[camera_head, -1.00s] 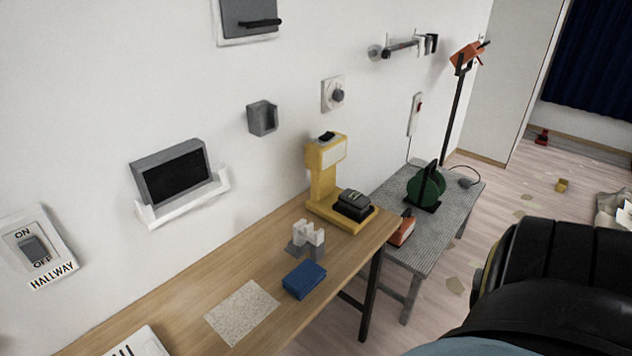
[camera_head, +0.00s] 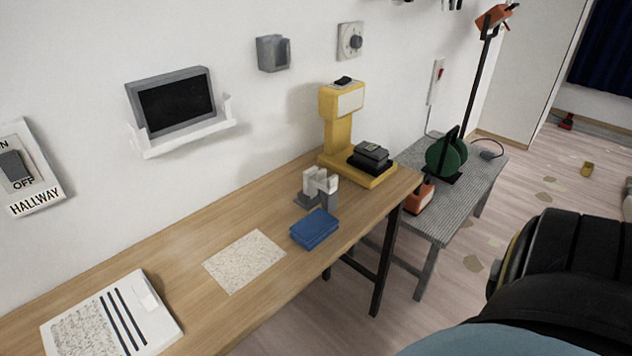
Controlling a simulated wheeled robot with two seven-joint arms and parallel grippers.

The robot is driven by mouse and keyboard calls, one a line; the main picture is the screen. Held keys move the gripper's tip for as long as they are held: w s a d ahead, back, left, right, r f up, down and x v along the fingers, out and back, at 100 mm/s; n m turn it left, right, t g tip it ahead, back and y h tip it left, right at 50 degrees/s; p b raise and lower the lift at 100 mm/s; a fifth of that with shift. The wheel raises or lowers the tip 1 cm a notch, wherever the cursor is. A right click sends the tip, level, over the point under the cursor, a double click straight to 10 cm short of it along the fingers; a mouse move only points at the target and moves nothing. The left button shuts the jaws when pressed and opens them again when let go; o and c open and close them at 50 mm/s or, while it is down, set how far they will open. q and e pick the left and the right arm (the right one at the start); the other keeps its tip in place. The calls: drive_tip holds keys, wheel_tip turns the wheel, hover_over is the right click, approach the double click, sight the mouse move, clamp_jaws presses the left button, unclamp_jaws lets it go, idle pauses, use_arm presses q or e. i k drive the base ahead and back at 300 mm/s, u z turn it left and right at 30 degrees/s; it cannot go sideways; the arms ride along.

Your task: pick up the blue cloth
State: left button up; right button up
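The blue cloth (camera_head: 315,229) lies folded in a flat stack on the wooden table (camera_head: 225,208), close to its front edge. A grey and white holder-like object stands just behind it, and a speckled sheet lies to its left. Nothing covers the cloth. Neither of my grippers shows in the head view. A dark rounded arm part of mine fills the lower right corner, well to the right of the cloth.
The speckled sheet (camera_head: 245,261), the grey and white object (camera_head: 319,187), a white panel (camera_head: 115,322) and a yellow stand (camera_head: 343,135) are on the table. A grey side table (camera_head: 433,213) with a green reel (camera_head: 446,156) stands right.

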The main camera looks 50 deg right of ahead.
sight(309, 232)
drive_tip(key=z, duration=1.5)
